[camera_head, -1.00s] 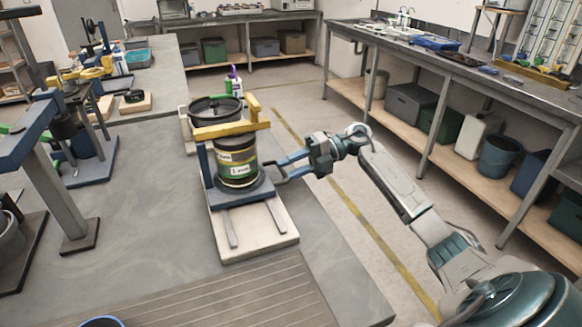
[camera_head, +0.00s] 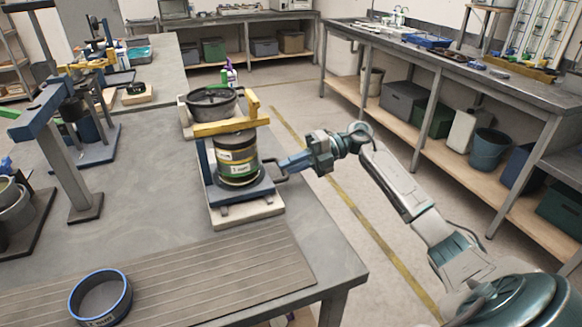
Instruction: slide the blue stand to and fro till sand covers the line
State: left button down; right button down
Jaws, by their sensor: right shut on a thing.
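The blue stand (camera_head: 241,197) sits on a pale board (camera_head: 247,216) on the grey table, near the board's front end. It carries a dark cylinder (camera_head: 237,161) with a label and pale and yellow-green bands, under a yellow crossbar (camera_head: 231,126). My right gripper (camera_head: 286,168) reaches in from the right and is shut on the stand's dark side handle (camera_head: 278,175). I see no sand, and which mark is the line I cannot tell. My left gripper is out of view.
A dark round pan (camera_head: 212,103) stands behind the crossbar. A blue-rimmed ring (camera_head: 101,297) lies on the ribbed mat (camera_head: 205,268) in front. Another blue-topped frame (camera_head: 62,140) stands to the left. The table's right edge runs close beside the board.

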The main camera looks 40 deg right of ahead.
jog(key=shift+f, duration=0.1)
jog(key=c, duration=1.5)
grip_release()
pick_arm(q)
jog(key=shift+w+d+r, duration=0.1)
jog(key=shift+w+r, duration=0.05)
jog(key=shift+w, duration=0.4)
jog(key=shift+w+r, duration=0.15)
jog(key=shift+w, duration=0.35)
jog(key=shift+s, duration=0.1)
